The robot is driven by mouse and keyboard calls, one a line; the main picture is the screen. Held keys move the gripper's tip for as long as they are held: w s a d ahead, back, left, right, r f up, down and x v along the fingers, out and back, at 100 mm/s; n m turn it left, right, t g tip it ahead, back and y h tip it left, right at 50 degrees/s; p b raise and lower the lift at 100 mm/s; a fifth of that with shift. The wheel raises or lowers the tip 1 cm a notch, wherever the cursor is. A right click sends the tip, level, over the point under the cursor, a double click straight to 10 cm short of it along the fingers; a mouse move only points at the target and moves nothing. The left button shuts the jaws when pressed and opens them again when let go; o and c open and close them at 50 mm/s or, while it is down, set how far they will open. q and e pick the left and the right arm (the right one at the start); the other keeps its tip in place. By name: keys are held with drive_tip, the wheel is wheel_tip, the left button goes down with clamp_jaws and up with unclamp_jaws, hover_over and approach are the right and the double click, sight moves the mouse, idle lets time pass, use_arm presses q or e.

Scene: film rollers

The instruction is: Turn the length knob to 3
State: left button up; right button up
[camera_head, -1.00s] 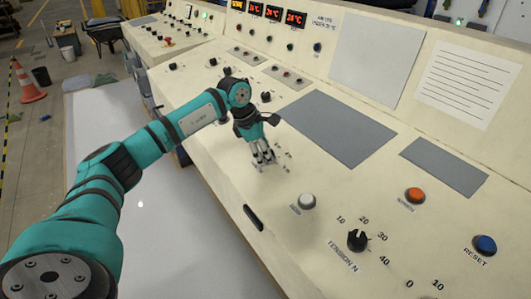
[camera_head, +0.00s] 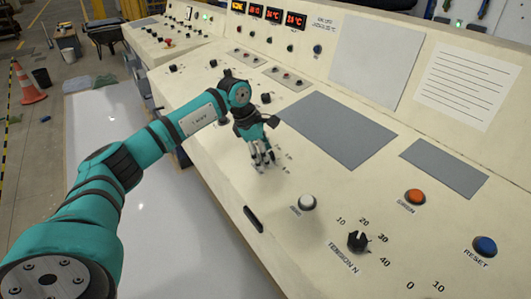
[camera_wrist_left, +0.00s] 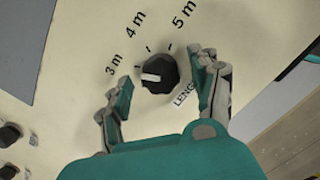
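The length knob (camera_wrist_left: 157,74) is a round black knob with a white pointer mark, on the cream panel. Labels 3 m, 4 m and 5 m arc above it in the left wrist view. The mark points left, roughly toward the 3 m side; I cannot tell if it lines up exactly. My left gripper (camera_wrist_left: 162,76) is open, one finger on each side of the knob, with visible gaps to it. In the head view the left gripper (camera_head: 263,162) is low over the panel and hides the knob. My right gripper is not in view.
A white button (camera_head: 307,202), the tension knob (camera_head: 358,241), an orange button (camera_head: 415,196) and a blue reset button (camera_head: 485,245) lie nearer on the panel. A grey plate (camera_head: 338,128) is right of the gripper. Small black knobs (camera_wrist_left: 9,135) show at the wrist view's left.

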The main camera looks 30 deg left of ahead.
use_arm(q)
drive_tip(key=shift+r, duration=0.2)
drive_tip(key=v, duration=1.1)
drive_tip(key=shift+s+r, duration=0.15)
drive_tip(key=shift+r, duration=0.15)
drive_tip(key=shift+a+f, duration=0.1)
